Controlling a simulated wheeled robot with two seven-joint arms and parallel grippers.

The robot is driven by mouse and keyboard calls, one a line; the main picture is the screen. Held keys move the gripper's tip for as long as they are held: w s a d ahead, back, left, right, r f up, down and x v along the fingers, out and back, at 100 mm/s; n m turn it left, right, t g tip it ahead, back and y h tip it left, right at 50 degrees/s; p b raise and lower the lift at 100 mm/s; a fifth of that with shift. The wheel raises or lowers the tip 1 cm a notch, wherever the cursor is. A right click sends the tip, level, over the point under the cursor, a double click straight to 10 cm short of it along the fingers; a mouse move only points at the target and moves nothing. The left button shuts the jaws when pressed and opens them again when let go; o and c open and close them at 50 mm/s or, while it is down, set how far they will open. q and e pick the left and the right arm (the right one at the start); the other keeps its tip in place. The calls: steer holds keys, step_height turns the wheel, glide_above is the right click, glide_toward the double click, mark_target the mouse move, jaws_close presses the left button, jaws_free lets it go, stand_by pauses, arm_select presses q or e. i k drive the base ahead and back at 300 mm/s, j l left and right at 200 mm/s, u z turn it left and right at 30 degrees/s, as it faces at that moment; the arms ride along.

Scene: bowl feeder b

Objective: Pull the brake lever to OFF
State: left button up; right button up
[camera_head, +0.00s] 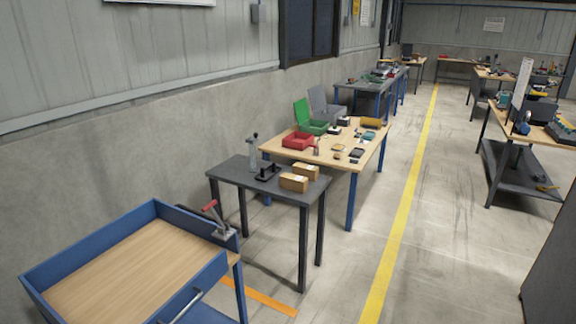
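A lever with a red grip (209,206) stands on a grey metal bracket (225,233) at the right corner of a blue cart (208,280). The lever leans up and to the left, over the cart's rim. It looks like the brake lever, but no ON or OFF marking is readable from here. Neither of my grippers is in view.
The cart has a bare wooden bed (120,270) and a handle (180,307) at its front. Open floor lies right, along a yellow line (400,220).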

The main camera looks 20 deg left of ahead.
mark_target(210, 206)
steer(key=i+u, duration=0.25)
steer(key=i, duration=0.4)
steer(key=i+u, duration=0.25)
steer(key=i, duration=0.35)
steer(key=i+l+u, duration=0.25)
steer(key=i, duration=0.4)
steer(key=u, duration=1.35)
